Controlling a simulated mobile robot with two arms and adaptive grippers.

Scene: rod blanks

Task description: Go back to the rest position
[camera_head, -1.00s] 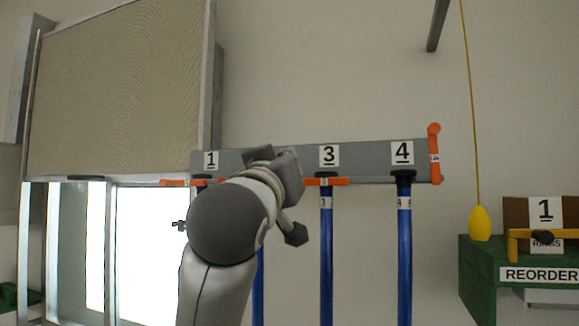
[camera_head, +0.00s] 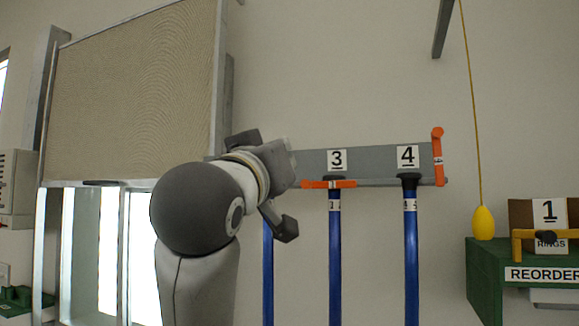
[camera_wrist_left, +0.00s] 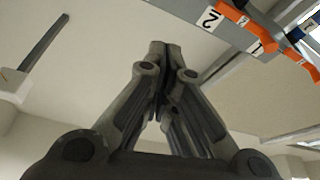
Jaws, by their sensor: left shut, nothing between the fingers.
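My left arm comes up from the bottom in the head view and hides part of the rack. My left gripper (camera_head: 284,188) is mostly behind its own wrist there. In the left wrist view the left gripper (camera_wrist_left: 160,52) has its fingers together with nothing between them. The grey rack rail (camera_head: 385,161) on the wall has number plates 3 and 4 showing. Blue rods hang below it: one under plate 3 (camera_head: 335,260), one under plate 4 (camera_head: 410,255), and one partly hidden behind my arm (camera_head: 267,275). My right gripper is not in view.
A beige shutter panel (camera_head: 130,95) over a bright opening is at the left. A yellow pull handle (camera_head: 483,222) hangs on a cord at the right. A green reorder stand (camera_head: 485,280) is at the lower right.

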